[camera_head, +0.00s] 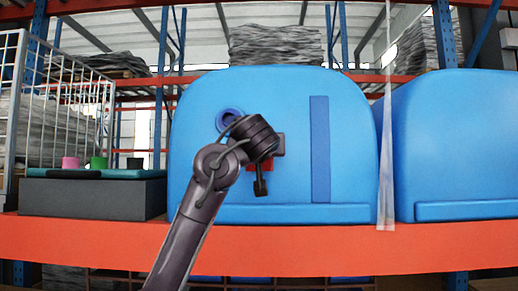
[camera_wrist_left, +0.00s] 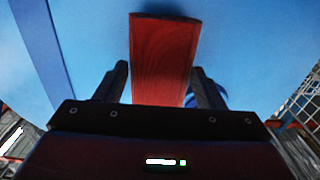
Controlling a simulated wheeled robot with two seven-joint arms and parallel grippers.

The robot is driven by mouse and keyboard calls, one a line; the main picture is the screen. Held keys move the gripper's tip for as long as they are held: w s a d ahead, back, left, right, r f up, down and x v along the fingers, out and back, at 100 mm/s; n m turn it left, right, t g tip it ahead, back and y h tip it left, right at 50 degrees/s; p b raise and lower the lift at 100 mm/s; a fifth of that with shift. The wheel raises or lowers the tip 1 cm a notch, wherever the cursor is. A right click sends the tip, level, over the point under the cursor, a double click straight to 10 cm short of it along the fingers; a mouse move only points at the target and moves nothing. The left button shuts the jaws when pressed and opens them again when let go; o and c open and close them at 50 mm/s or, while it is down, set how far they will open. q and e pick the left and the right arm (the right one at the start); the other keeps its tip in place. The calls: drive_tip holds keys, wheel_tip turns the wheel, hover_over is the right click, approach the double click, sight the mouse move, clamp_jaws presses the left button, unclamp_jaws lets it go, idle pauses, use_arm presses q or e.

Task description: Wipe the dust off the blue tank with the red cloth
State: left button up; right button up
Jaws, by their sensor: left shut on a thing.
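The blue tank (camera_head: 285,100) stands upright on the orange shelf beam, in the middle of the head view. A darker blue vertical strip (camera_head: 320,150) and a round blue port (camera_head: 229,118) are on its front. My left gripper (camera_head: 268,160) is in front of the tank, between port and strip, partly hidden by its own wrist. It is shut on the red cloth (camera_wrist_left: 164,50), which sticks out between the fingers towards the blue face in the left wrist view. I cannot tell whether the cloth touches the tank. I make out no clear dust. My right gripper is not in view.
A second blue tank (camera_head: 460,145) stands at the right, behind a hanging translucent strip (camera_head: 386,150). A grey box (camera_head: 92,198) with pink, green and black items on top is at the left, near a white wire cage (camera_head: 50,100). The orange beam (camera_head: 290,250) runs across below.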

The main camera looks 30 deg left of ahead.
use_arm(q)
drive_tip(key=shift+w, duration=0.1)
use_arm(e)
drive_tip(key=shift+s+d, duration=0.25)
use_arm(q)
drive_tip(key=shift+w, duration=0.1)
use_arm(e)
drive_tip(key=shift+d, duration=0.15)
use_arm(q)
drive_tip(key=shift+x, duration=0.8)
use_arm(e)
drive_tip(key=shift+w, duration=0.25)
use_arm(q)
drive_tip(key=shift+w+d, duration=0.2)
drive_tip(key=shift+d, duration=0.2)
drive_tip(key=shift+w+d, duration=0.4)
drive_tip(key=shift+d, duration=0.25)
drive_tip(key=shift+w+d, duration=0.4)
drive_tip(key=shift+d, duration=0.25)
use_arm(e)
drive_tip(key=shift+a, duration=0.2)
